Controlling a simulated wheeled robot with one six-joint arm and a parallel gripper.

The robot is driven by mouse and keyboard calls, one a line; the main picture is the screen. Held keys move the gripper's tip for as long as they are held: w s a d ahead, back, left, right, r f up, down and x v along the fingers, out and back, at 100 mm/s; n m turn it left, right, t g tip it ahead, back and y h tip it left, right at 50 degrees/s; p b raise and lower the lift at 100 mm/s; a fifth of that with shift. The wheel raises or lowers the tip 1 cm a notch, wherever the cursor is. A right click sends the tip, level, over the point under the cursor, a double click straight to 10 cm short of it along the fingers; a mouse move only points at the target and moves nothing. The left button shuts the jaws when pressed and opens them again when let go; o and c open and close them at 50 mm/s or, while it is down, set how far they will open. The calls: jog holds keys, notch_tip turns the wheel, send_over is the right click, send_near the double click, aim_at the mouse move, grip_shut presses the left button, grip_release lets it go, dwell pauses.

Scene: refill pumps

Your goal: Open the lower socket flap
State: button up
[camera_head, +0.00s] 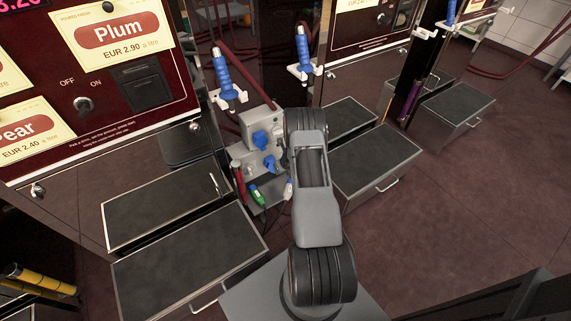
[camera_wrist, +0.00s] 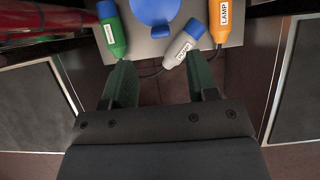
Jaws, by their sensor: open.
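The grey socket box (camera_head: 260,124) stands between the pumps, with an upper blue flap (camera_head: 261,138) and a lower blue flap (camera_head: 269,163). A round blue flap (camera_wrist: 154,10), apparently the lower one, shows at the top edge of the wrist view, partly cut off; whether it is shut is hard to tell. My gripper (camera_wrist: 161,80) is open and empty, its two green fingers pointing toward the grey panel, below the flap in the picture and apart from it. My arm hides most of the gripper in the head view.
A green plug (camera_wrist: 112,32), a grey plug (camera_wrist: 183,45) and an orange plug labelled LAMP (camera_wrist: 219,18) hang near the fingers. Dark-topped steps (camera_head: 190,265) flank the box. Blue nozzles (camera_head: 222,78) hang above it.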

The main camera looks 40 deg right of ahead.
jog(key=v, duration=0.6)
jog(key=shift+r+p, duration=0.25)
jog(key=shift+p, duration=0.1)
jog(key=shift+s+r, duration=0.1)
